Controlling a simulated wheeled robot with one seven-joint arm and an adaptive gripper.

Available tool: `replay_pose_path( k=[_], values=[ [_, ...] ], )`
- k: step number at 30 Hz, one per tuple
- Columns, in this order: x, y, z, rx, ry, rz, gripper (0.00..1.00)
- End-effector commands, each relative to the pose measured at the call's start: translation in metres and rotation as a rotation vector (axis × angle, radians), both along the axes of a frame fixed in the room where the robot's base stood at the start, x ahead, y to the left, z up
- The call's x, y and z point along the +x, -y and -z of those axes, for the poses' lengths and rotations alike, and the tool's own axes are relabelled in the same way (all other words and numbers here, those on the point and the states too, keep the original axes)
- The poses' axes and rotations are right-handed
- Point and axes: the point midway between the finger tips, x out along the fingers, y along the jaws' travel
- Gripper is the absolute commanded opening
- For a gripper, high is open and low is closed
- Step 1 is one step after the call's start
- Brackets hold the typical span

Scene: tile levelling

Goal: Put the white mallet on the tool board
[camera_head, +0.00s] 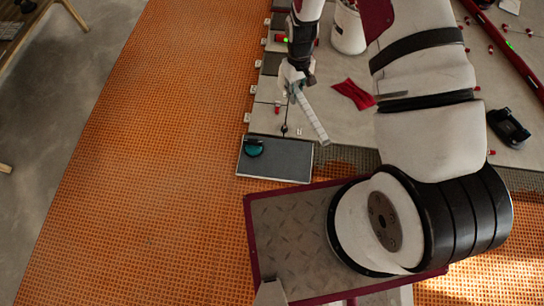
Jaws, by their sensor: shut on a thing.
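My gripper (294,80) is in the upper middle of the head view, above the pale tiled floor. It is shut on the white mallet (312,117). The mallet's pale, ribbed handle slants down and to the right from the jaws. Its head is hard to make out among the fingers. I cannot pick out a tool board for certain in this view.
A dark grey slab (292,160) with a teal round tool (253,148) lies below the mallet. A white bucket (348,30), a red cloth (354,94) and a black device (508,128) are on the pale floor. The orange mat (150,150) at left is clear.

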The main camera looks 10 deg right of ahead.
Motion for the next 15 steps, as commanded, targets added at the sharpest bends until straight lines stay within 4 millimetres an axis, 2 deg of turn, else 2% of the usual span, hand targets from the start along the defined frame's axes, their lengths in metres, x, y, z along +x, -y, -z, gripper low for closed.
replay_pose_path(
  k=[1,9,15],
  values=[
    [0.016,-0.004,0.029,0.001,0.000,-0.039,0.00],
    [0.068,-0.027,0.134,0.003,-0.008,-0.263,0.00],
    [0.097,-0.043,0.213,0.000,-0.013,-0.422,0.00]
  ],
)
